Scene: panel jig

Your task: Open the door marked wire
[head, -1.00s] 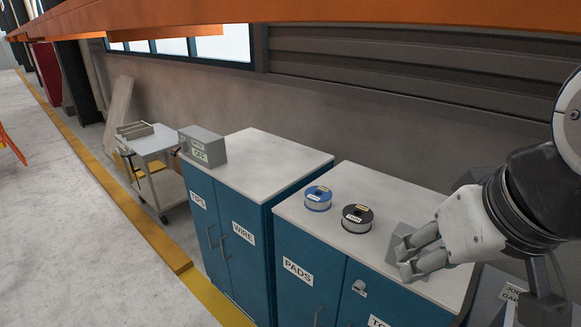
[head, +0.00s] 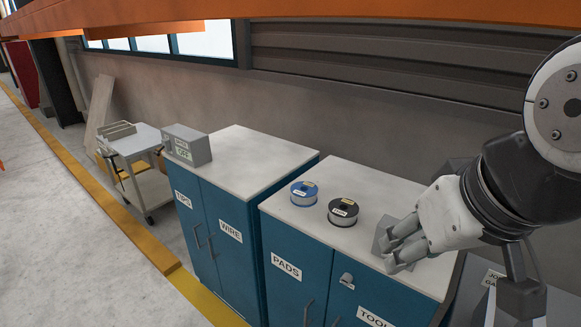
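The door marked WIRE (head: 233,262) is the right-hand blue door of the far cabinet in the head view. Two upright bar handles (head: 211,245) sit near the seam between these doors. My gripper (head: 390,256) is at the right, over the top of the near cabinet, well to the right of the WIRE door. Its fingers point left and down. Whether they are apart or closed is not clear from this angle, and I see nothing held in them.
The near cabinet (head: 375,191) has doors marked PADS and TOOL; a blue spool (head: 304,194) and a black spool (head: 343,212) stand on it. A grey box (head: 187,146) sits on the far cabinet. A cart (head: 145,165) stands beyond. The floor at left (head: 60,240) is clear.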

